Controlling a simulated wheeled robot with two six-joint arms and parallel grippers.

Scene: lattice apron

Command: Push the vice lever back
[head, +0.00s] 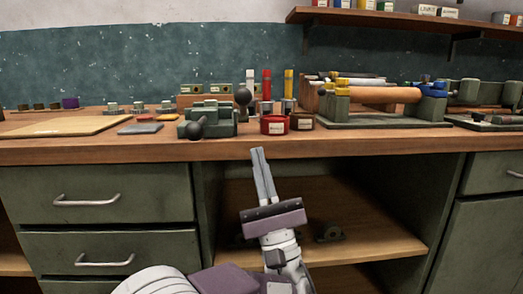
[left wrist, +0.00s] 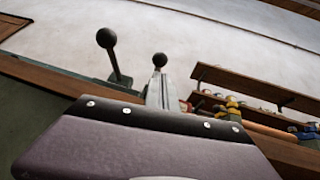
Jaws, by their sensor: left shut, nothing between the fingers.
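The green vice (head: 208,115) stands near the front edge of the workbench. One dark ball knob (head: 195,129) is low at its front, and another dark ball knob (head: 243,97) stands up on a short stem at its right side. In the left wrist view a ball knob on a stem (left wrist: 106,38) stands left of the fingers, and a second ball (left wrist: 160,60) shows just beyond the fingertips. I cannot tell which of them is the lever. My left gripper (head: 257,150) is shut and empty, below and right of the vice, in front of the bench edge. It also shows in the left wrist view (left wrist: 160,88).
A red tin (head: 274,125) and a brown tin (head: 302,121) stand right of the vice. A fixture with a wooden roller (head: 375,94) is farther right. A tan board (head: 65,126) lies at left. The bench's front edge (head: 340,144) is just beyond my fingertips.

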